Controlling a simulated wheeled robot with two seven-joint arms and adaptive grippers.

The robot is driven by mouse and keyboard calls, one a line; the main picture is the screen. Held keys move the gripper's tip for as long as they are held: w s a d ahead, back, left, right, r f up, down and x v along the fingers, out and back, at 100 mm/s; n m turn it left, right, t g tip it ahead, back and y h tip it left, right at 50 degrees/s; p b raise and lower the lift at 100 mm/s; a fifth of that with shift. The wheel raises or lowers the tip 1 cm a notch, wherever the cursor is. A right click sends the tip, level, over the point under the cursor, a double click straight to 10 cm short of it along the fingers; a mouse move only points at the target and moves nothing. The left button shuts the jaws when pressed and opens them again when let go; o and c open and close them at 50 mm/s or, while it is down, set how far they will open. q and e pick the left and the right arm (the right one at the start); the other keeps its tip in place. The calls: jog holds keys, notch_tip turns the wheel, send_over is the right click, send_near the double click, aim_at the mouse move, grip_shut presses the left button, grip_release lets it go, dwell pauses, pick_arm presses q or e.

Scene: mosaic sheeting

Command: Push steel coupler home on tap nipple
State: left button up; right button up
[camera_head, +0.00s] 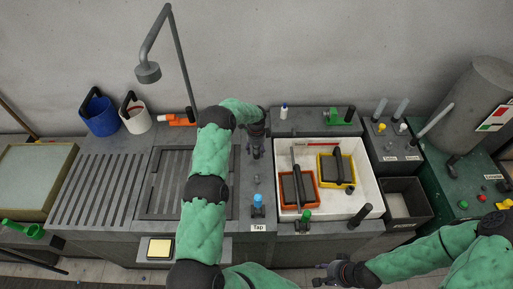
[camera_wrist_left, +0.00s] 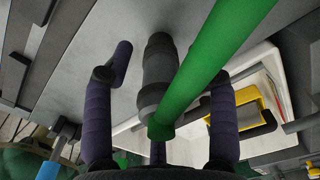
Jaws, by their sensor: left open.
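My left gripper (camera_head: 256,150) hangs over the grey counter, behind the fitting labelled Tap, which has a blue top (camera_head: 258,200). In the left wrist view its purple fingers (camera_wrist_left: 160,115) are spread open. A stepped grey cylindrical piece (camera_wrist_left: 157,70), perhaps the steel coupler, lies between and beyond them. A green tube (camera_wrist_left: 215,60) crosses in front and ends near its lower end; I cannot tell whether they join. The blue part (camera_wrist_left: 55,150) shows at lower left there. The nipple cannot be told clearly. My right gripper (camera_head: 324,275) is low, before the counter; its opening is unclear.
A white basin (camera_head: 335,220) right of the tap holds an orange-framed tray (camera_head: 299,205) and a yellow-framed tray (camera_head: 325,170). A slotted drainboard (camera_head: 95,190) and buckets stand left. A tall grey spout (camera_head: 178,55) rises behind my left arm.

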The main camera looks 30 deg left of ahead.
pick_arm(q)
jog(key=shift+c, duration=0.3)
grip_shut()
jog(key=shift+r, duration=0.15)
